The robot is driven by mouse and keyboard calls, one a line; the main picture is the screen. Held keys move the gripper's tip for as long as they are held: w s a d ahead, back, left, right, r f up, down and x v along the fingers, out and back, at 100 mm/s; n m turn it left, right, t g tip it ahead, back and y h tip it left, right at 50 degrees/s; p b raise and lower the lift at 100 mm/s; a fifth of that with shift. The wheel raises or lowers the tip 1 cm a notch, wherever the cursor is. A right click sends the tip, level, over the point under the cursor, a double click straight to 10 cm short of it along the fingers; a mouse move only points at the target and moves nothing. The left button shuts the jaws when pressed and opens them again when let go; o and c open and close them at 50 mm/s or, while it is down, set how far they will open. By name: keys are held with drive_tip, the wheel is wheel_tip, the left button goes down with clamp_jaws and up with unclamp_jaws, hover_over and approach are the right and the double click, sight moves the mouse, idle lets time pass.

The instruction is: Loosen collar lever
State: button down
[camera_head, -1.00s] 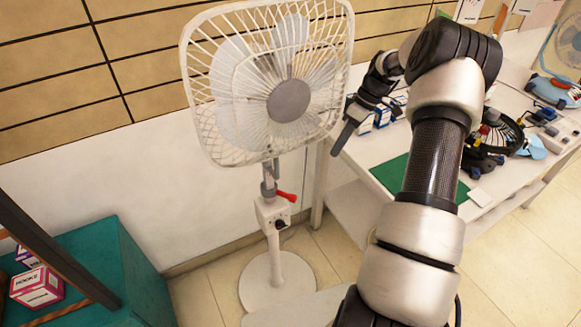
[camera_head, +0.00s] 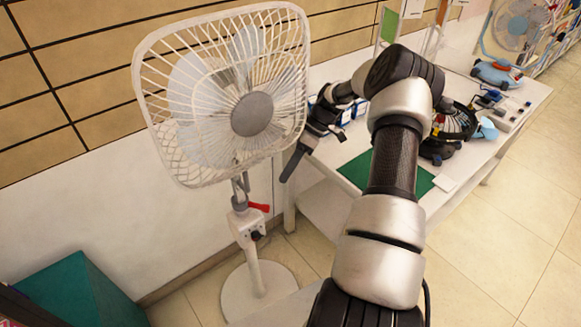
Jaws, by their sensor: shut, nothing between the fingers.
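A white pedestal fan (camera_head: 250,113) with a square grille stands in front of the wall, its round base on the floor. The red collar lever (camera_head: 258,207) sticks out to the right from the collar on its pole, just below the fan head. A control box with a dark knob (camera_head: 257,236) sits below the lever. My gripper (camera_head: 287,176) is shut and empty. In the picture it is up and to the right of the lever, beside the lower right of the grille and apart from the lever. Its fingers point down and left.
A white workbench (camera_head: 470,177) with a green mat (camera_head: 424,182), a black fan part (camera_head: 455,125) and several small items stands to the right. A teal box (camera_head: 75,290) is at the lower left. Tiled floor (camera_head: 500,240) is free at the right.

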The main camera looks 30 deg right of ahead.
sight(259, 206)
drive_tip(key=s+a+f, duration=0.3)
drive_tip(key=a+f, duration=0.1)
drive_tip(key=a, duration=0.1)
drive_tip(key=shift+a, duration=0.35)
drive_tip(key=shift+s, duration=0.15)
drive_tip(key=shift+s+a, duration=0.3)
drive_tip(key=shift+s, duration=0.3)
drive_tip(key=shift+w+b, duration=0.15)
drive_tip(key=shift+b, duration=0.2)
